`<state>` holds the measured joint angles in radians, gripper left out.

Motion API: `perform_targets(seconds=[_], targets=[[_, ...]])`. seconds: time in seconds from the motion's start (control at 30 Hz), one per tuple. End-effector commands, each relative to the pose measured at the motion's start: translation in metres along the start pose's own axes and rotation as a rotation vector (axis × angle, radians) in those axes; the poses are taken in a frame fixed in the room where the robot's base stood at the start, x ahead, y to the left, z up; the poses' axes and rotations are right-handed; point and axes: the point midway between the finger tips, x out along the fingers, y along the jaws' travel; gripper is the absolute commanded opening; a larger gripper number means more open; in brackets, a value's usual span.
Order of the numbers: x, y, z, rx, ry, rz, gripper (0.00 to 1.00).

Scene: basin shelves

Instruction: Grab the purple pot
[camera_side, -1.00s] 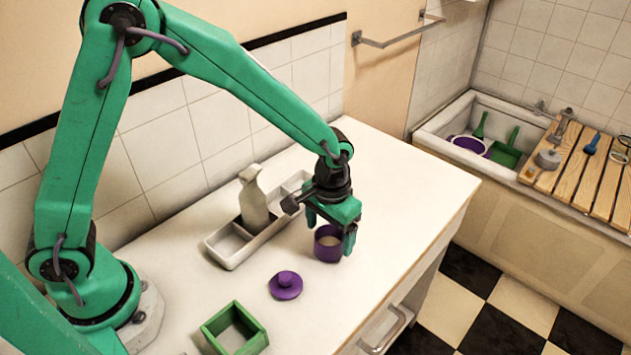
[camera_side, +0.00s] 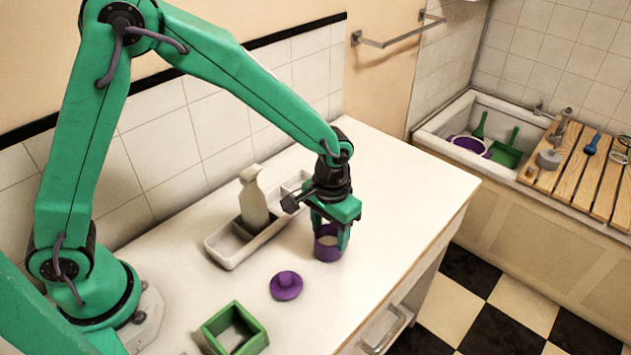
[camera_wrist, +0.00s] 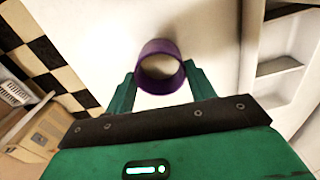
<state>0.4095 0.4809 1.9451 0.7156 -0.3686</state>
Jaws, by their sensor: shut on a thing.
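The purple pot (camera_side: 327,249) stands upright on the white counter, open at the top and pale inside. My gripper (camera_side: 330,236) points down over it. Its fingers are shut on the pot. In the wrist view the purple pot (camera_wrist: 160,88) shows as a ring between the two green fingertips of my gripper (camera_wrist: 160,80), one on each side. A purple lid with a knob (camera_side: 286,285) lies apart on the counter, nearer the camera.
A white divided tray (camera_side: 236,258) with a pale bottle (camera_side: 253,198) stands behind and left of the pot. A green square box (camera_side: 262,343) sits at the front. The counter (camera_side: 400,185) is clear right of the pot. A basin (camera_side: 434,139) with items stands beyond.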

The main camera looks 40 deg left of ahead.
Motion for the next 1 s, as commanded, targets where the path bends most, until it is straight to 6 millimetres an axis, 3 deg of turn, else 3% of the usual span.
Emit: perform_targets(seconds=[0.37, 0.77, 1.0], targets=[[-0.012, 0.0, -0.001, 0.0, 0.002, 0.001, 0.32], [-0.039, 0.0, -0.001, 0.0, 0.003, 0.001, 0.32], [-0.051, 0.012, 0.015, 0.003, 0.001, 0.001, 0.32]])
